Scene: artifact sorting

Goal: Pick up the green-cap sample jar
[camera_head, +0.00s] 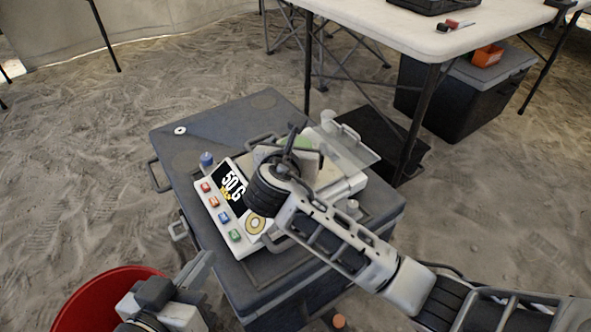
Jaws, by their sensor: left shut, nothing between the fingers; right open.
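My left gripper (204,262) is shut and empty, low at the left, beside the case and near a red bucket (82,294). The scale (205,212) has a dark display reading 50 G.
The scale stands on a grey case (180,150). A blue-capped jar (207,160) stands left of the display. An orange-capped item (339,321) is low at the bottom edge. A white table (400,35) stands behind, with a dark bin (440,100) under it.

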